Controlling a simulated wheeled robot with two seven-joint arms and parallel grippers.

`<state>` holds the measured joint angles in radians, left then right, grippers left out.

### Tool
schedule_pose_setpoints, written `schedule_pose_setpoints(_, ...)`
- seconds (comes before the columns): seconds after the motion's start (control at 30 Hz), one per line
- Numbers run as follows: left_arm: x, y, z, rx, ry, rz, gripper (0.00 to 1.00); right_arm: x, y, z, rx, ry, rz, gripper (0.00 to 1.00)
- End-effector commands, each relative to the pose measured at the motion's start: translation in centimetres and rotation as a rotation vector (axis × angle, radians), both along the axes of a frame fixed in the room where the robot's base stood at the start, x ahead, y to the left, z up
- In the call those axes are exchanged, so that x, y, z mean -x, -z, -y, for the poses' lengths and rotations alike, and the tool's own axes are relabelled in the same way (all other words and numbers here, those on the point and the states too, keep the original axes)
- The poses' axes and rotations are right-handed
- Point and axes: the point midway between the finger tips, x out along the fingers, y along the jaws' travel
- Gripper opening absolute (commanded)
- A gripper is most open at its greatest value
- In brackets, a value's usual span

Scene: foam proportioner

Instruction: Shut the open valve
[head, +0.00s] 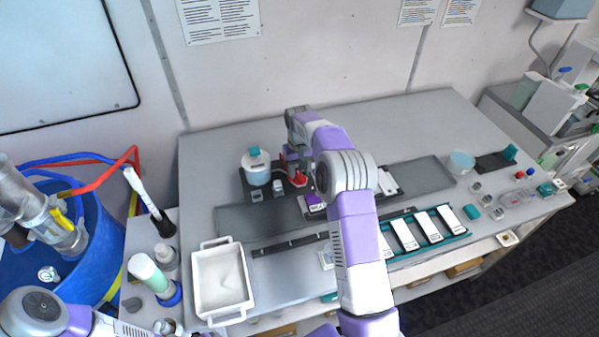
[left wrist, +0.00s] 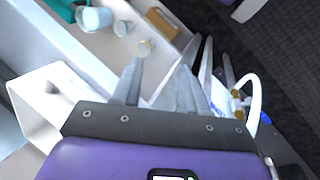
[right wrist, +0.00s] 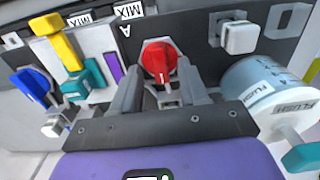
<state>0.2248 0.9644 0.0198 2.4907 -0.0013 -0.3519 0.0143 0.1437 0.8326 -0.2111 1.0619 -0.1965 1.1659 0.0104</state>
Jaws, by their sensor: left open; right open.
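A red valve handle (right wrist: 160,60) with a knob shape shows in the right wrist view on a dark panel marked A. It also shows in the head view (head: 298,179), just below my right gripper. My right gripper (right wrist: 161,82) is open, with one finger to each side of the red handle's lower end; I cannot tell whether they touch it. A blue handle (right wrist: 32,85), a yellow lever (right wrist: 61,47) and a teal lever (right wrist: 84,80) sit to the left. My left gripper (left wrist: 157,76) is open and empty, away from the valves.
A white tray (head: 222,313) lies at the front left of the bench. A rack of white cards (head: 462,231) lies at the right. A blue drum (head: 85,262) stands far left.

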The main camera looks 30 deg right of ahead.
Motion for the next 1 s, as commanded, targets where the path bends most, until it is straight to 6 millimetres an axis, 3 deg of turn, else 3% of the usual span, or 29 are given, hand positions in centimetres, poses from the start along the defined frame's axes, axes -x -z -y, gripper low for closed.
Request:
schedule_pose_setpoints(0.2,0.0,0.3,0.0,0.0,0.0,0.0,0.43,-0.1,-3.9,0.0,0.001,0.0,0.006,0.44)
schedule_pose_setpoints(0.4,0.0,0.3,0.0,0.0,0.0,0.0,0.43,0.0,-6.0,0.0,0.0,-0.001,0.002,0.44)
schedule_pose_setpoints(1.0,0.0,0.3,0.0,0.0,0.0,0.0,0.43,0.0,-6.3,0.0,0.0,-0.001,0.001,0.44)
